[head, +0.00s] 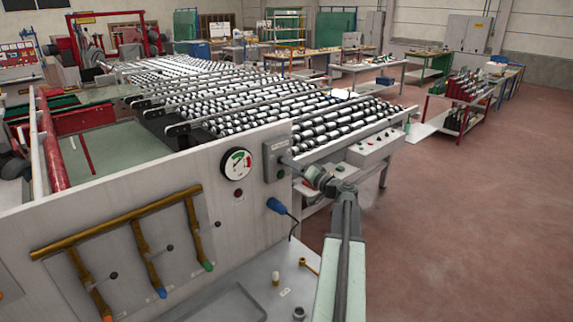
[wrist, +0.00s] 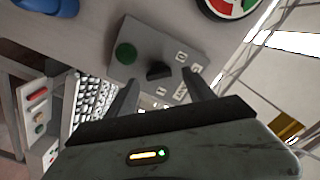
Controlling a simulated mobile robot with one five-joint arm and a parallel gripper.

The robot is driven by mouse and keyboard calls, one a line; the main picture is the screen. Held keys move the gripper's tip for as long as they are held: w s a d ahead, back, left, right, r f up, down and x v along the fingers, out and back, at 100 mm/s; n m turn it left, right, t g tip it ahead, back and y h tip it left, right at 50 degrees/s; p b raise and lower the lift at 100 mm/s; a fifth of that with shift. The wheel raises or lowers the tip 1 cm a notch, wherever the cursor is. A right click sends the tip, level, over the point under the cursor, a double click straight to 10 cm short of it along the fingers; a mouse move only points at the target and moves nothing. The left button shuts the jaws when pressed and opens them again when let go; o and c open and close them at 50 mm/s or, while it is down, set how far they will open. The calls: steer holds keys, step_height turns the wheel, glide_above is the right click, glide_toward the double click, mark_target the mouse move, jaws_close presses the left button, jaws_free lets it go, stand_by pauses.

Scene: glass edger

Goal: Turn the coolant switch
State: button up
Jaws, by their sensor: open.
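The coolant switch is a black rotary knob (wrist: 158,70) on a grey box with a green round button (wrist: 125,53) and white markings. In the head view the grey switch box (head: 273,160) is on the upright panel, right of the gauge; my gripper hides part of it and its knob cannot be made out. My gripper (head: 291,160) is in front of the box. In the wrist view my gripper (wrist: 160,79) is open, with one finger on each side of the knob and a gap to it. Contact with the box cannot be told.
A round gauge (head: 236,164) is left of the box, and a blue plug (head: 276,205) with a cable is below it. A brass pipe (head: 115,220) runs along the panel. A control box with buttons (head: 372,146) and a roller bed (head: 330,110) are behind. Floor at right is clear.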

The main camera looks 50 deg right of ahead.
steer(key=shift+w+d, duration=0.15)
steer(key=shift+w, duration=0.75)
steer(key=shift+w+d, duration=0.15)
steer(key=shift+w, duration=0.7)
steer(key=c, duration=1.3)
steer(key=shift+s+a, duration=0.1)
steer(key=shift+a, duration=0.15)
jaws_close()
steer(key=shift+d+r+m, duration=0.1)
steer(key=shift+d+m, duration=0.05)
steer(key=shift+m, duration=3.85)
steer(key=shift+d+m, duration=0.1)
steer(key=shift+m, duration=3.9)
